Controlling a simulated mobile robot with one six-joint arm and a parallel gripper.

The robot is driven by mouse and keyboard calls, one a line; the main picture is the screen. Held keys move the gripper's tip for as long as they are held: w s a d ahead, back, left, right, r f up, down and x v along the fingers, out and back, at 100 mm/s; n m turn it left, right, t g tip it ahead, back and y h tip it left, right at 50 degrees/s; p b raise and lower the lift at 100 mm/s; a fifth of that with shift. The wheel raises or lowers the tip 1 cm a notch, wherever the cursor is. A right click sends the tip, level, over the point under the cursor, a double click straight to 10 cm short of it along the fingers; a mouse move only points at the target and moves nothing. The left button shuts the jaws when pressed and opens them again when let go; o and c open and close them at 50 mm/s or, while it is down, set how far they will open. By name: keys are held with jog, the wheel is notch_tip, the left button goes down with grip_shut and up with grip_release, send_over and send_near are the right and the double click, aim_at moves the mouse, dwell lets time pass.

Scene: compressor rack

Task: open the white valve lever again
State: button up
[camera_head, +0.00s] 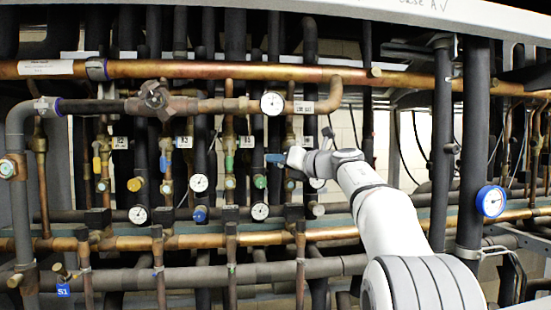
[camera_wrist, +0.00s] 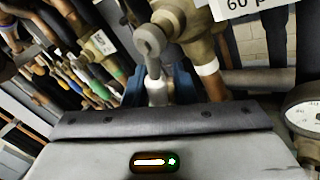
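In the wrist view a pale white lever (camera_wrist: 157,92) hangs below a brass valve (camera_wrist: 185,20) with a round grey stem end. The blue fingers of my gripper (camera_wrist: 160,86) show on both sides of the lever, and its lower end is hidden behind the gripper's grey body. I cannot tell whether the fingers press on it. In the head view my gripper (camera_head: 275,159) is at the pipe rack, right of the middle, and the white lever cannot be made out there behind it.
A pressure gauge (camera_wrist: 304,115) is close at the right in the wrist view. A white label (camera_wrist: 240,5) sits above it. In the head view a copper pipe (camera_head: 210,70) crosses above, and several vertical pipes, gauges and coloured valve levers stand left of my gripper.

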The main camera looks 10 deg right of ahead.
jog(key=shift+a, duration=0.1)
jog(key=shift+c, duration=0.3)
grip_shut()
